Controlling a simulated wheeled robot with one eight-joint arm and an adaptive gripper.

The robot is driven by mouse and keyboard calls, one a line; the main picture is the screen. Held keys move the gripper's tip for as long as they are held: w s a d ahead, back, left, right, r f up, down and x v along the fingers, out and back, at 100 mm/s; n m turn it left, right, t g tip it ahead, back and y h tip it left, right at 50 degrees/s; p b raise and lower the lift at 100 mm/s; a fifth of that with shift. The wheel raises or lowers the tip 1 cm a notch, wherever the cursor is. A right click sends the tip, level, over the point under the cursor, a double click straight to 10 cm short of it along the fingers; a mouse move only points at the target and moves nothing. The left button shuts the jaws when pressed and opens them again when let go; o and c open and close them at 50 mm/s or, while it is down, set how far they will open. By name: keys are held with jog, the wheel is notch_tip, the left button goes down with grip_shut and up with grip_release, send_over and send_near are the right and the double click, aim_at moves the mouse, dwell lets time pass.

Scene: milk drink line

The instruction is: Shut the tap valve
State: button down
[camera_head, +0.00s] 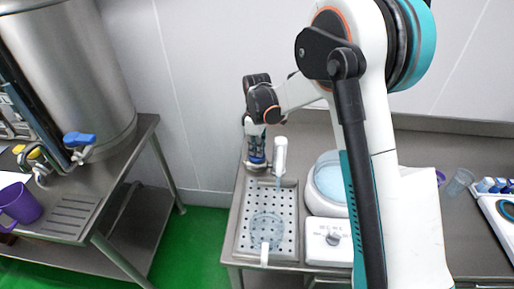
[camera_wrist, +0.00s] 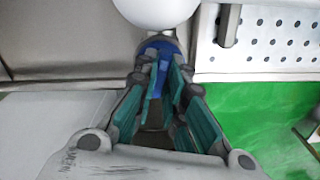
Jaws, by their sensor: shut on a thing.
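A white tap (camera_head: 280,155) stands at the back of a perforated drip tray (camera_head: 240,240), its spout over the tray. A thin pale-blue streak (camera_head: 278,183) shows below the spout, and looks like running water. My gripper (camera_head: 256,160) is just left of the tap, pointing down. In the wrist view my gripper (camera_wrist: 160,52) is shut on the blue valve handle (camera_wrist: 156,68), which lies between the fingers. A white rounded part (camera_wrist: 155,10) is just beyond the fingertips. The handle's exact angle is partly hidden by the fingers.
A steel tank (camera_head: 75,65) with a blue-handled tap (camera_head: 79,139) and a purple jug (camera_head: 18,203) are on the left table. Green floor lies between.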

jog(key=m, duration=0.3)
jog(key=shift+m+b, duration=0.3)
jog(key=m, duration=0.3)
jog(key=shift+m, duration=0.3)
jog(key=m, duration=0.3)
jog(key=shift+m+b, duration=0.3)
jog(key=shift+b, duration=0.1)
jog(key=shift+m, duration=2.1)
jog(key=c, duration=1.7)
grip_release()
jog(key=shift+o, duration=0.2)
